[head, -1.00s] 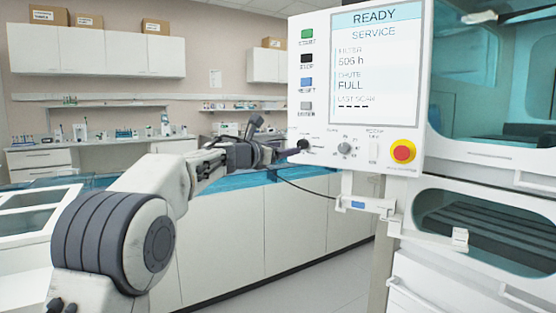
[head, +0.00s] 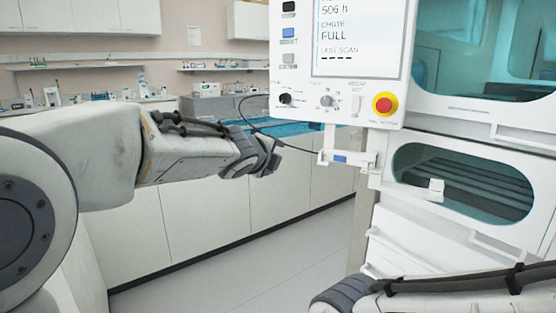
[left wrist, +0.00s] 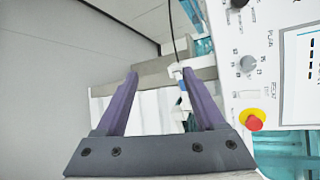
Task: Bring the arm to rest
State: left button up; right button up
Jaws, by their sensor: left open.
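My left gripper (head: 264,160) is in front of the white cabinets, left of and below the control panel (head: 300,75). It looks clear of the panel and holds nothing. In the left wrist view its two purple fingers (left wrist: 159,78) are spread apart with nothing between them. The panel carries a black knob (head: 285,98), a grey dial (head: 326,101) and a red stop button (head: 384,104). In the left wrist view the panel edge, dial (left wrist: 246,64) and red button (left wrist: 254,121) are to the right of the fingers. My right forearm (head: 440,285) shows at lower right; its gripper is out of frame.
A white bracket (head: 345,158) sticks out below the panel. A thin black cable (head: 258,128) loops beside it. The machine's windowed bay (head: 460,170) is at right. White counter cabinets (head: 210,222) stand behind my left arm, with open floor (head: 275,260) in front.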

pick_arm(q)
jog(key=s+a+f+n+g+y, duration=0.1)
jog(key=s+f+n+g, duration=0.6)
jog(key=s, duration=0.7)
jog(key=s+a+f+n+g+y, duration=0.15)
jog(key=s+f+n, duration=0.35)
jog(key=s+f, duration=0.65)
jog(key=s+a+f+n+g, duration=0.1)
jog(key=s+f+n+g, duration=0.45)
jog(key=s, duration=0.95)
notch_tip(320, 180, up, 23)
jog(key=p, duration=2.3)
jog(key=shift+w+d+t+p, duration=0.15)
jog(key=shift+w+t+p, duration=0.15)
jog(key=shift+p, duration=0.1)
